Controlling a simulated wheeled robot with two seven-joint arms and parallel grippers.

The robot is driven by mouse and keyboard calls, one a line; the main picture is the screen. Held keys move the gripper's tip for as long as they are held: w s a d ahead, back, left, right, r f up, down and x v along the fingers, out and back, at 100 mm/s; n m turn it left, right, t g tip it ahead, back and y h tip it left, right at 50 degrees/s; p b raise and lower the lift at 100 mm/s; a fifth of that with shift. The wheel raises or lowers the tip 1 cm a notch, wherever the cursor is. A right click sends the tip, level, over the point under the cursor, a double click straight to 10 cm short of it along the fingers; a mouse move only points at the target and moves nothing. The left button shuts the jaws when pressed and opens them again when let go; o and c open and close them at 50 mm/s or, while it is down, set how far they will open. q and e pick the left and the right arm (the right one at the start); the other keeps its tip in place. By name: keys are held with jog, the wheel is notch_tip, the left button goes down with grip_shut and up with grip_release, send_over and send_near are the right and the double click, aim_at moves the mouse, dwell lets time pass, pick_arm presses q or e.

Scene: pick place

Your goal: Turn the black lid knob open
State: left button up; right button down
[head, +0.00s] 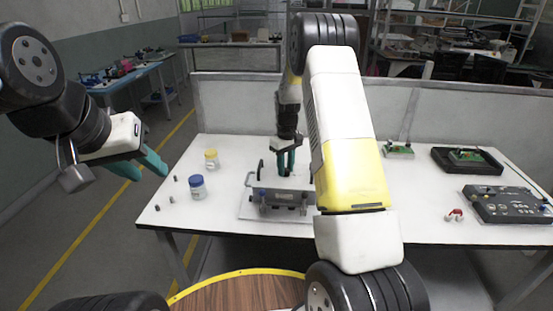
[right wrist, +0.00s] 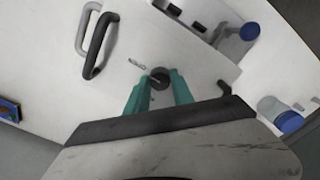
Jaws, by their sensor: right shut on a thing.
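The black lid knob (right wrist: 159,77) is a small dark round knob on the pale lid, seen in the right wrist view. My right gripper (right wrist: 158,88) has its two green fingers on either side of the knob and is shut on it. In the head view the right gripper (head: 286,162) points down over the grey device (head: 282,198) on the white table, and the knob is hidden there. My left gripper (head: 148,166) hangs in the air left of the table, its green fingers apart and empty.
A dark control box (head: 508,204) and green circuit boards (head: 398,149) lie to the right. A low partition (head: 440,112) stands behind the table.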

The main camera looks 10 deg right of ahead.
aim_at(286, 170)
jog(key=c, duration=1.1)
grip_release()
jog(key=shift+r, duration=0.15)
notch_tip(286, 170, up, 8)
jog(key=shift+f, duration=0.25)
